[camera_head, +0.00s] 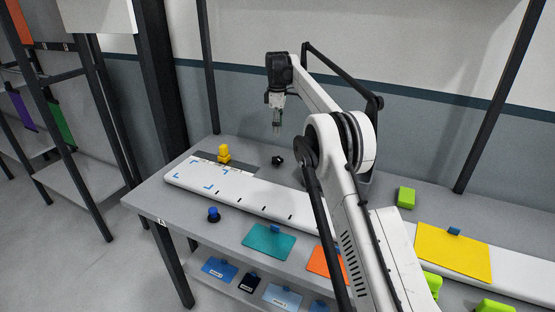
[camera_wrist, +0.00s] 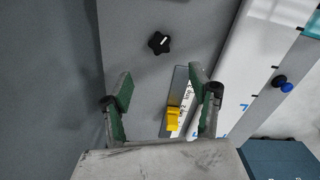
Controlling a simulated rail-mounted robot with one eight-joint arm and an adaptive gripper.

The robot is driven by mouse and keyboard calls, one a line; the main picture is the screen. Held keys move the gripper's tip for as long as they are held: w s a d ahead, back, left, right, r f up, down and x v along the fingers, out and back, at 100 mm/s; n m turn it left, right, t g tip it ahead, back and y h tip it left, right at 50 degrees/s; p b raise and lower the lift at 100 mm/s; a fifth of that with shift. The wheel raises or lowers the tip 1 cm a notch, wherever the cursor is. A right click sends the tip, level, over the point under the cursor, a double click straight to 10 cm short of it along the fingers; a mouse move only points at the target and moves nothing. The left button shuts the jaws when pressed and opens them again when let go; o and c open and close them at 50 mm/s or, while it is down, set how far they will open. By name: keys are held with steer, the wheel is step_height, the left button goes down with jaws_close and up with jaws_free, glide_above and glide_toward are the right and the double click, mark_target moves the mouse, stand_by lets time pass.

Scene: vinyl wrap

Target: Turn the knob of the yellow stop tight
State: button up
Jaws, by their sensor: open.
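The yellow stop (camera_head: 224,156) stands on a grey scale strip at the far left end of the table in the head view, with a yellow knob-like top. In the wrist view the yellow stop (camera_wrist: 174,120) lies between the fingers in the picture, nearer the right finger, on the marked strip. My gripper (camera_head: 276,127) hangs pointing down above the table, to the right of the stop and higher than it. In the wrist view my gripper (camera_wrist: 162,84) has its two fingers spread with nothing between them. The stop's far side is hidden.
A black star knob (camera_head: 277,161) sits on the table right of the stop. A long white rail (camera_head: 245,188) runs in front of the stop. A blue-topped knob (camera_head: 213,214) stands before the rail. Coloured sheets, including a teal one (camera_head: 268,243), lie at the front.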

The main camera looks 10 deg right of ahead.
mark_target(277, 159)
step_height(277, 159, down, 14)
stand_by(0.6)
steer(key=c, duration=1.1)
steer(key=shift+c, duration=0.2)
